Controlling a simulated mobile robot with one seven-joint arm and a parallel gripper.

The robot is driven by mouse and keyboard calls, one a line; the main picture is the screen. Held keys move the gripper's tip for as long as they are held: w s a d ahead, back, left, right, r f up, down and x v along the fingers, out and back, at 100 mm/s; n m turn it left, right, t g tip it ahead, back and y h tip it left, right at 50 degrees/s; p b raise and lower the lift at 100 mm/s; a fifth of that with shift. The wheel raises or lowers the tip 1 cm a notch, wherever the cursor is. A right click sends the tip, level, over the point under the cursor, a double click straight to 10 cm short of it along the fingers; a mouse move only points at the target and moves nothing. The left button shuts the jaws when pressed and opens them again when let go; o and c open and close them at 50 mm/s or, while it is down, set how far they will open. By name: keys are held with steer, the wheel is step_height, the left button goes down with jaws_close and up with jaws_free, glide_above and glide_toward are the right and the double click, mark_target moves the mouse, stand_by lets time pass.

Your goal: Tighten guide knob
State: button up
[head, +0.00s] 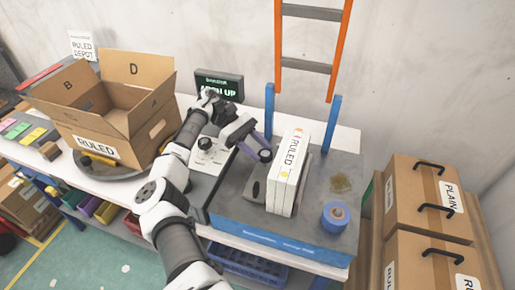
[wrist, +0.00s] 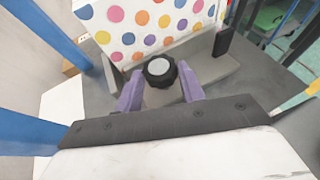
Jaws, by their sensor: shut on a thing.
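The guide knob (wrist: 159,71) is black with a light grey round cap and sits between my gripper's two purple fingers in the wrist view. It stands at the guide, beside a stack with a polka-dot face. My gripper (wrist: 160,90) is shut on the knob, one finger on each side. In the head view my gripper (head: 262,148) reaches in from the left to the knob (head: 265,155), left of the upright white stack marked RULED (head: 288,172). The knob's lower part is hidden in both views.
Blue posts (head: 269,110) rise behind the work area. A blue tape roll (head: 336,216) lies front right on the grey surface. An open cardboard box marked RULED (head: 92,151) stands left, and a lit display (head: 220,86) stands behind my arm. Cartons (head: 425,195) are stacked right.

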stand_by(0.3)
steer(key=o, duration=0.7)
step_height(320, 180, up, 20)
steer(key=b, duration=0.1)
